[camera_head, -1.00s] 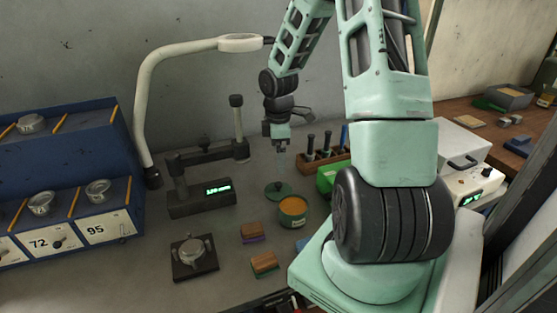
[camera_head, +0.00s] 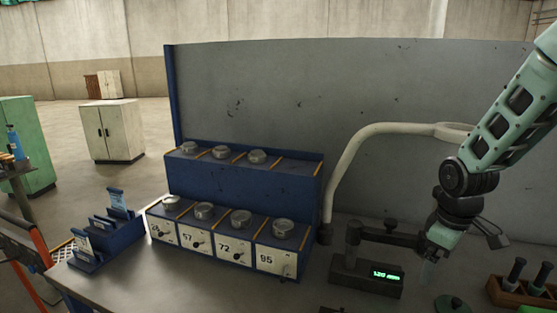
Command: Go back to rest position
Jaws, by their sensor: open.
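My gripper (camera_head: 432,256) hangs from my mint-green arm at the right of the head view. It points down, and its fingers are small and partly blurred against the bench. It is beside the black gauge (camera_head: 366,272) with the lit green display, just right of its upper arm. I see nothing held in it.
A blue two-tier rack (camera_head: 243,178) with several round metal pieces stands mid-bench. A cream lamp arm (camera_head: 349,157) curves behind the gauge. A green lid (camera_head: 452,304) and a wooden tool block (camera_head: 523,292) are at lower right. Bare bench (camera_head: 130,283) shows at front left.

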